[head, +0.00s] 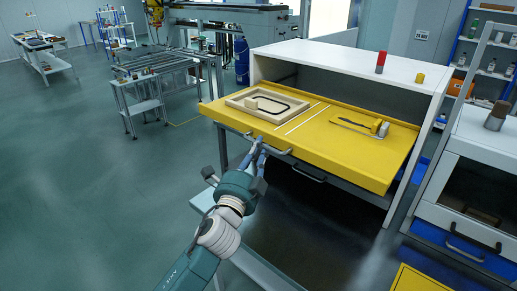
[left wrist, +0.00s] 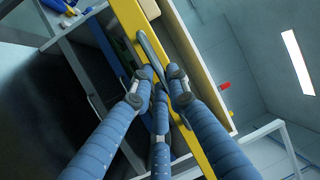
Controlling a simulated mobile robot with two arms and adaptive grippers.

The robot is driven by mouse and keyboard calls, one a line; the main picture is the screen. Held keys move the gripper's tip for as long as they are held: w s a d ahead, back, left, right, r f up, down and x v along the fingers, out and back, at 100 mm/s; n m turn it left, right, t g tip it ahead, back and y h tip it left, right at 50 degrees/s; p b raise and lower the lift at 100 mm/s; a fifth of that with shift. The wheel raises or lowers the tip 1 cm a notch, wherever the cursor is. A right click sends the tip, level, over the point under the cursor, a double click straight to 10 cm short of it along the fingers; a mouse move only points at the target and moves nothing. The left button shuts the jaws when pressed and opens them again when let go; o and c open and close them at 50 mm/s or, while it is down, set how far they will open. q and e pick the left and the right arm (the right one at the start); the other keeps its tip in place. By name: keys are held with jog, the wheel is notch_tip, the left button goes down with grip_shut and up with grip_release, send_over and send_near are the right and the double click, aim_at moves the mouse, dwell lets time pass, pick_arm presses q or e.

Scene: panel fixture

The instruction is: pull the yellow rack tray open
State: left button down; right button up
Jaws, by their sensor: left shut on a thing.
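The yellow rack tray (head: 335,155) sticks out well past the front of the white cabinet (head: 420,102) in the head view. Its dark bar handle (head: 279,151) is on the front edge. My left gripper (head: 258,149) is at the left part of this handle, fingers shut around it. In the left wrist view the blue fingers of my left gripper (left wrist: 157,82) close on the grey handle (left wrist: 150,48), beside the yellow tray front (left wrist: 128,18). The fingers hide part of the handle. My right gripper is not in view.
A red-topped cylinder (head: 380,63) and a yellow piece (head: 420,78) stand on the cabinet. A lower handle (head: 308,175) is below the tray.

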pick_arm(q)
jog(key=shift+f, duration=0.1)
jog(key=c, duration=1.7)
grip_release()
jog(key=shift+o, duration=0.2)
jog(key=v, duration=1.2)
